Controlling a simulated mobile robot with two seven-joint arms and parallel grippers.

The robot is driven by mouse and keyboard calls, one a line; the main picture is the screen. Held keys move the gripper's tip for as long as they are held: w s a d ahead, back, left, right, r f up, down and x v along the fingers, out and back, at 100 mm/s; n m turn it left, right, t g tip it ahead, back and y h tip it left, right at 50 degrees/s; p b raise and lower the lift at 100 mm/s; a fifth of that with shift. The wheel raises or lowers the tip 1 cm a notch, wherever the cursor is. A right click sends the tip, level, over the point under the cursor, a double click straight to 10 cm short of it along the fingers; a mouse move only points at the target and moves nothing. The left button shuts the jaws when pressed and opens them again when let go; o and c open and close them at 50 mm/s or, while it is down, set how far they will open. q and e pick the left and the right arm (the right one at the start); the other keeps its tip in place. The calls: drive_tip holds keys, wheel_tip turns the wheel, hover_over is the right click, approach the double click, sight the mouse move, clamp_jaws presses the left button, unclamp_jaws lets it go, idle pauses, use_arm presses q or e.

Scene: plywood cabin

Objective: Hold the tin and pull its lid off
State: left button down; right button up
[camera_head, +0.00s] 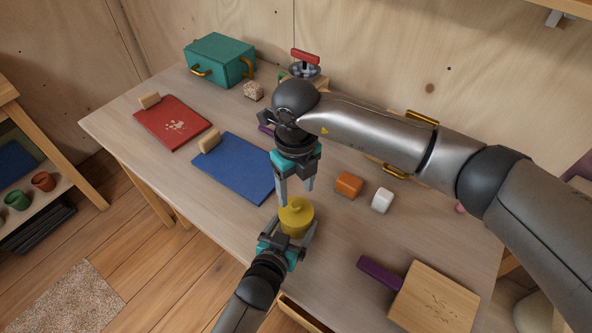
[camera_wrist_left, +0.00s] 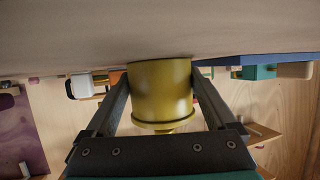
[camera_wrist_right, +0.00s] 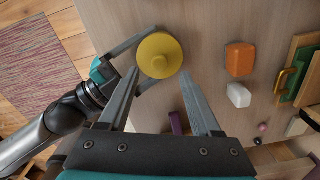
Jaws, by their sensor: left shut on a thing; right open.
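The yellow tin (camera_head: 292,226) stands upright near the front edge of the table, with its round yellow lid (camera_head: 297,211) and small knob on top. My left gripper (camera_head: 290,232) is shut on the tin's body from the front; the left wrist view shows a finger on each side of the tin (camera_wrist_left: 161,92). My right gripper (camera_head: 296,194) is open and points down just above the lid. In the right wrist view the lid (camera_wrist_right: 159,56) lies between and beyond the fingertips, which look apart from it.
An orange block (camera_head: 349,185) and a white block (camera_head: 382,200) stand right of the tin. A blue board (camera_head: 235,166) lies to its left, a red board (camera_head: 173,122) farther off. A wooden board (camera_head: 434,298) with a purple handle (camera_head: 380,272) lies front right.

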sight(296, 204)
drive_tip(key=shift+f, duration=2.25)
clamp_jaws()
drive_tip(key=shift+r, duration=0.25)
drive_tip(key=shift+r, duration=0.95)
drive_tip(key=shift+r, duration=0.1)
drive_tip(key=shift+r, duration=1.95)
use_arm(q)
unclamp_jaws()
